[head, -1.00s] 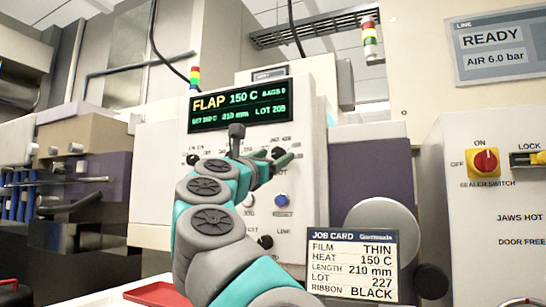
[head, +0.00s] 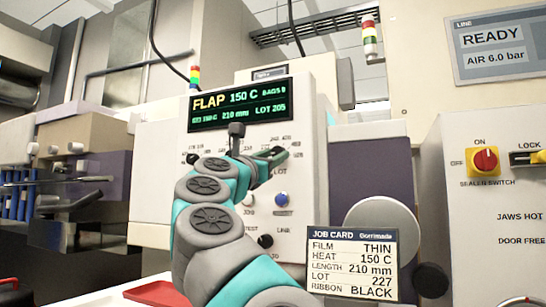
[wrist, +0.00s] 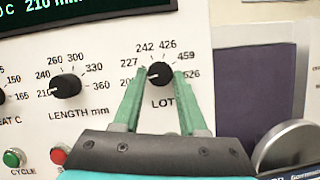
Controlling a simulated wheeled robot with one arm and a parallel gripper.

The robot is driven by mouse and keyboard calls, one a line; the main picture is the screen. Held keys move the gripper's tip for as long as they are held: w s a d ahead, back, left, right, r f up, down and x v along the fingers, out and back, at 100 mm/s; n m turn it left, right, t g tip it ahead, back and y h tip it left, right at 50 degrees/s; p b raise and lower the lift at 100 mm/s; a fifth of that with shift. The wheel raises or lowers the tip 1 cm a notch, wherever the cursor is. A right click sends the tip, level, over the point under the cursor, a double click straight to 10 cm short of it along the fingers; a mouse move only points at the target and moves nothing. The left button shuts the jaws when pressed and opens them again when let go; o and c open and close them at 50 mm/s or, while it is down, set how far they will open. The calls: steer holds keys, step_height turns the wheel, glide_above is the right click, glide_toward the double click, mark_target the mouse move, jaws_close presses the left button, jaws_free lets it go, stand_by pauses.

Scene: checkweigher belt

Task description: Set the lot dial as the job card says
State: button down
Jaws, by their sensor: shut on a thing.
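The black lot dial (wrist: 160,74) is on the white panel, with labels including 227, 242, 426 and 459 around it. Its pale mark seems to point to the lower left. My gripper (wrist: 161,80) has its green fingers on either side of the dial and is shut on it; in the head view my gripper (head: 274,156) largely hides the dial. The display (head: 238,107) reads FLAP, 150 C, 210 mm, LOT 205. The job card (head: 352,264) reads film THIN, heat 150 C, length 210 mm, lot 227, ribbon BLACK.
The length dial (wrist: 66,84) is left of the lot dial, with a green cycle button (wrist: 14,157) below. A round grey disc (head: 381,226) stands right of the panel. The sealer switch (head: 484,161) is farther right. A red tray (head: 157,293) lies at lower left.

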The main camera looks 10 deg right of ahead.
steer(key=shift+a+m+g+h, duration=0.1)
steer(key=shift+m+g+h, duration=0.2)
steer(key=shift+m, duration=0.4)
steer(key=shift+w+a+r+m+g+h, duration=0.1)
steer(key=shift+m+g+h, duration=0.2)
steer(key=shift+m, duration=0.45)
steer(key=shift+a+m+g+h, duration=0.1)
steer(key=shift+m+g, duration=0.3)
steer(key=shift+m, duration=0.35)
steer(key=shift+d+r+m+g+h+p, duration=0.15)
steer(key=shift+m+g+h+p, duration=0.15)
steer(key=shift+m+g+p, duration=0.6)
steer(key=shift+w+m+p, duration=0.1)
steer(key=shift+m+p, duration=0.85)
steer(key=shift+m, duration=0.75)
steer(key=shift+m+g+p, duration=0.4)
steer(key=shift+m+g, duration=0.1)
steer(key=shift+m, duration=0.1)
steer(key=shift+c, duration=2.2)
jaws_free()
steer(key=shift+a, duration=0.2)
